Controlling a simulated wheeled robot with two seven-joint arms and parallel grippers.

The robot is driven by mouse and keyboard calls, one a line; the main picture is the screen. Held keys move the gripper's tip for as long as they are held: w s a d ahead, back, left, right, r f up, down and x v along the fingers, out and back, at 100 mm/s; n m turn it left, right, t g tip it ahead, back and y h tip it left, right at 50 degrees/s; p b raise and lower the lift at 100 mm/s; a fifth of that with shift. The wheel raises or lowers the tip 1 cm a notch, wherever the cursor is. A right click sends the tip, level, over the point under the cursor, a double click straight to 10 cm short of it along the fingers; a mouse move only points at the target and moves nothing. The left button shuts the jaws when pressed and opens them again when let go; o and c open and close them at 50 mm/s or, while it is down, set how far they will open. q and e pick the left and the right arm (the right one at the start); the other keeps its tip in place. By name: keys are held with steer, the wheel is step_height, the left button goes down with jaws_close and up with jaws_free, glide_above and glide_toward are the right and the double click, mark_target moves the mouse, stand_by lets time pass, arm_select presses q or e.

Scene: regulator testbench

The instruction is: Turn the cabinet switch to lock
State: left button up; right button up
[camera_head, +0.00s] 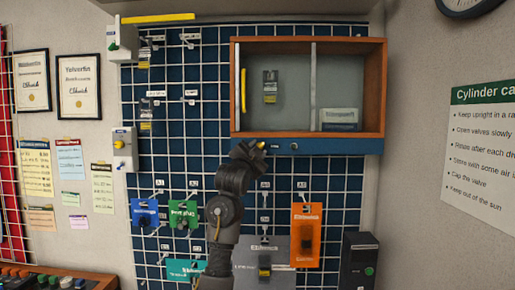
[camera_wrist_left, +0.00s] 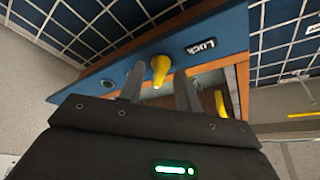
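The cabinet (camera_head: 379,95) is an open wooden box with a blue strip (camera_head: 340,146) along its lower edge. The cabinet switch is a small yellow knob (camera_head: 261,146) on that strip. In the left wrist view the yellow knob (camera_wrist_left: 160,68) sits between my two fingers, beside a dark label reading "Lock" (camera_wrist_left: 201,46). My left gripper (camera_head: 257,148) is up at the strip and partly hides the knob in the head view. In the left wrist view the left gripper (camera_wrist_left: 159,75) is open, one finger on each side of the knob; contact cannot be told. My right gripper is not in view.
A small round dark button (camera_head: 294,146) is on the same strip; it also shows in the left wrist view (camera_wrist_left: 109,83). Below the cabinet hang blue (camera_head: 144,213), green (camera_head: 183,214) and orange (camera_head: 306,235) devices on the grid wall. A dark box (camera_head: 360,262) stands lower right.

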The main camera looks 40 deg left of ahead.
arm_select(q)
jaws_close()
steer(key=shift+f+n, duration=0.15)
steer(key=shift+n, duration=0.15)
steer(key=shift+w+d+n+g+y+b, duration=0.25)
steer(key=shift+n+g+y, duration=1.1)
steer(key=shift+n, duration=2.7)
steer(key=shift+w+d+n+g+y+b, duration=0.3)
steer(key=shift+n+g+y, duration=1.1)
steer(key=shift+n, duration=2.7)
steer(key=shift+s+d+n+g+y+b, duration=0.1)
steer(key=shift+n+g+y+b, duration=0.5)
steer(key=shift+n+y, duration=2.4)
steer(key=n+h, duration=0.2)
steer(key=shift+n+g, duration=0.35)
